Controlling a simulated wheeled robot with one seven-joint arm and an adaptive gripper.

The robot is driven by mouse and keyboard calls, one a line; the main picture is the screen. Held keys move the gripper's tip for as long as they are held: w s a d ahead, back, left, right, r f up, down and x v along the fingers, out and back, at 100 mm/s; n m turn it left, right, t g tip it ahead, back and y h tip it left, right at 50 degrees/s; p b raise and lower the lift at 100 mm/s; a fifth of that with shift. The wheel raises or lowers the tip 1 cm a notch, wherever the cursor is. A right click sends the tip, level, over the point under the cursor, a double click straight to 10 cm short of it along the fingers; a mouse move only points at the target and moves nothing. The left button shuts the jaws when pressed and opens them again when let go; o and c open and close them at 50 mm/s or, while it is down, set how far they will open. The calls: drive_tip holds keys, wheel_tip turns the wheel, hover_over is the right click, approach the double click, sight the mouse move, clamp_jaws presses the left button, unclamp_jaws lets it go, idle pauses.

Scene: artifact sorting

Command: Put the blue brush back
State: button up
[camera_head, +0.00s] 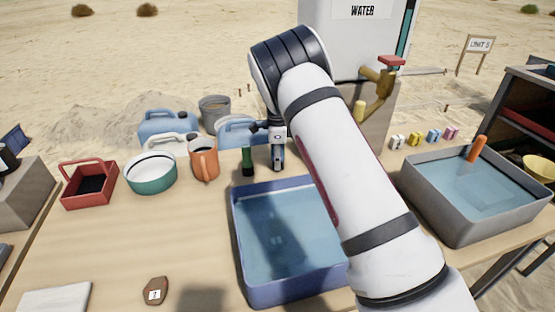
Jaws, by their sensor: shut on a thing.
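My gripper (278,162) points down just behind the far edge of the blue basin, at the back of the table. It is shut on a small dark bluish thing, taken to be the blue brush; the fingers hide most of it, and I cannot tell whether it touches the table. A dark green upright object (248,162), perhaps another brush, stands just left of my gripper, apart from it.
The blue basin (241,250) holds water and lies partly under my arm. A grey basin (450,229) with an orange-handled thing (478,148) is at right. An orange jug (204,162), teal pot (151,176) and red basket (88,192) stand left. The front-left table is mostly clear.

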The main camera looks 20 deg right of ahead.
drive_tip(key=shift+f, duration=0.1)
drive_tip(key=o, duration=1.1)
